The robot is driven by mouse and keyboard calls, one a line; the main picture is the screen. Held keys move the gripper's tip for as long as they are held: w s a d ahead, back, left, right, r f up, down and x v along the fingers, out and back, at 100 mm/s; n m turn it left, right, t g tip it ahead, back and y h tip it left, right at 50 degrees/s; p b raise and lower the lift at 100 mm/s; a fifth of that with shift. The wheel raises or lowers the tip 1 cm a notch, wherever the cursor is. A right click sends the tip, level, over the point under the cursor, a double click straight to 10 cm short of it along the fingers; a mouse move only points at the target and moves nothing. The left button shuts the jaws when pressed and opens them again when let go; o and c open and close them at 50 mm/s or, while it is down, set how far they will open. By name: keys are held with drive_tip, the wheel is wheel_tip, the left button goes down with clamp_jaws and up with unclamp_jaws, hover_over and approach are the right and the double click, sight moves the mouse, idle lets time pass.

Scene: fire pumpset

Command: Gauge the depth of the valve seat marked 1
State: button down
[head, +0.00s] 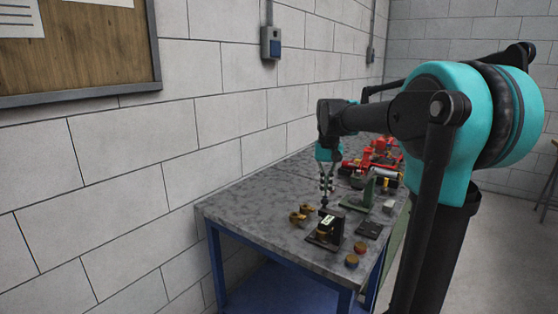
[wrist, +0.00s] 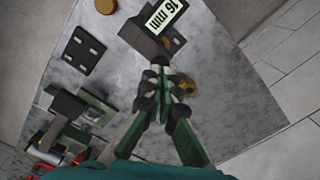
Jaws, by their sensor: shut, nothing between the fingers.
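My gripper (head: 325,188) points down over the near part of the bench, and its fingers are shut and empty. In the wrist view the fingertips (wrist: 160,64) appear just below a dark block (wrist: 146,40) with a white label (wrist: 166,15) reading "16 mm". This block also shows in the head view (head: 327,231), below the fingers; I cannot tell whether they touch it. A brass fitting (head: 299,216) lies left of the block, and brass shows partly hidden behind the fingers in the wrist view (wrist: 189,84). I cannot make out a valve seat marked 1.
The grey bench top (head: 255,215) is bare at its left. Two round brass-coloured pieces (head: 360,247) lie right of the block, near a dark slotted plate (wrist: 82,48). A green stand (head: 367,192) and red pump parts (head: 378,158) stand farther back. A block wall runs along the left.

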drive_tip(key=shift+f, duration=0.15)
drive_tip(key=shift+f, duration=0.85)
drive_tip(key=shift+s+f, duration=0.1)
idle(0.8)
drive_tip(key=shift+r, duration=3.6)
